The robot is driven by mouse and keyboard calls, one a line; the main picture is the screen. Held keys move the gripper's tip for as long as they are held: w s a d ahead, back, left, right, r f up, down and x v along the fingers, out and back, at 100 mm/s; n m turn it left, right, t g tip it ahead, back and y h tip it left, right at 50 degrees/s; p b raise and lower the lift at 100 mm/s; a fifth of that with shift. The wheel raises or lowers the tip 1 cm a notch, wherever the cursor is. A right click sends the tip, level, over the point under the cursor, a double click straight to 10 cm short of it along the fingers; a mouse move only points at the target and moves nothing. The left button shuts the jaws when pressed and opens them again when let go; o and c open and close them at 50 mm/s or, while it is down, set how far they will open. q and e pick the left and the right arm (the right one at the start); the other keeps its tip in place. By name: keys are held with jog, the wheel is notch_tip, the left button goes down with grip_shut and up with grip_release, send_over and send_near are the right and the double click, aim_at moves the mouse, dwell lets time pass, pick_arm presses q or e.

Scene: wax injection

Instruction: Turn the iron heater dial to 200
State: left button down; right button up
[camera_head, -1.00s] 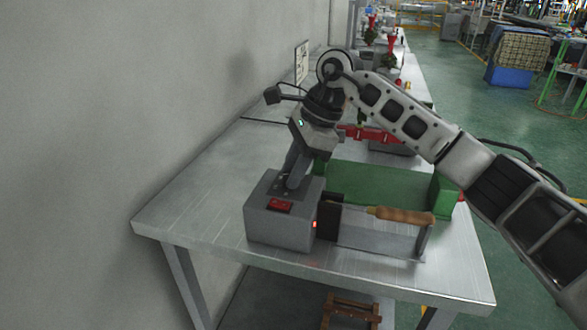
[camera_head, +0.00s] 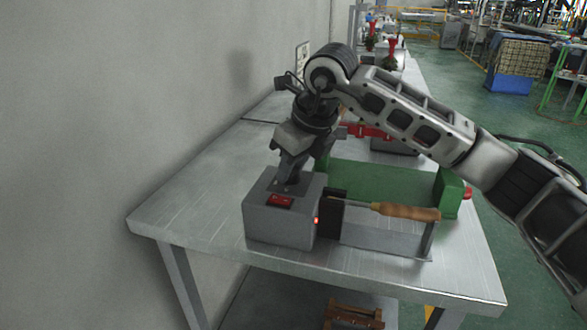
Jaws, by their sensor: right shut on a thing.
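The iron heater (camera_head: 281,228) is a grey box with a red switch on its top, near the front of the metal table. A small red light glows on its right side. My right gripper (camera_head: 287,180) points down onto the heater's top, behind the red switch. It is shut on the dial there, and the fingers hide the dial and its markings. I cannot read the dial's setting. An iron with a wooden handle (camera_head: 409,212) rests in the dark holder (camera_head: 330,217) at the heater's right. My left gripper is not in view.
A green block-like fixture (camera_head: 385,185) stands behind the iron. Red parts (camera_head: 366,131) lie farther back on the table (camera_head: 190,208). A wall (camera_head: 120,110) runs along the left. The table's left front is clear.

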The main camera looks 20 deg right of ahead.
jog(key=m+h+b, duration=0.1)
jog(key=m, duration=0.1)
jog(key=shift+m, duration=0.4)
jog(key=m+h+b, duration=0.1)
jog(key=m, duration=0.1)
jog(key=shift+a+m, duration=0.1)
jog(key=shift+m, duration=0.3)
jog(key=m+h, duration=0.1)
jog(key=m, duration=0.1)
jog(key=shift+m+b, duration=0.3)
jog(key=shift+b, duration=0.1)
jog(key=shift+a+m+h, duration=0.1)
jog(key=shift+m+h, duration=0.3)
jog(key=shift+m, duration=0.5)
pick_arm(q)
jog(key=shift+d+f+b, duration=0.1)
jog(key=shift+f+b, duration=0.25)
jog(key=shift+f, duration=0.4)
pick_arm(e)
jog(key=shift+m, duration=0.5)
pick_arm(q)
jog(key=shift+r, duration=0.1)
pick_arm(e)
jog(key=shift+h, duration=0.3)
jog(key=o, duration=1)
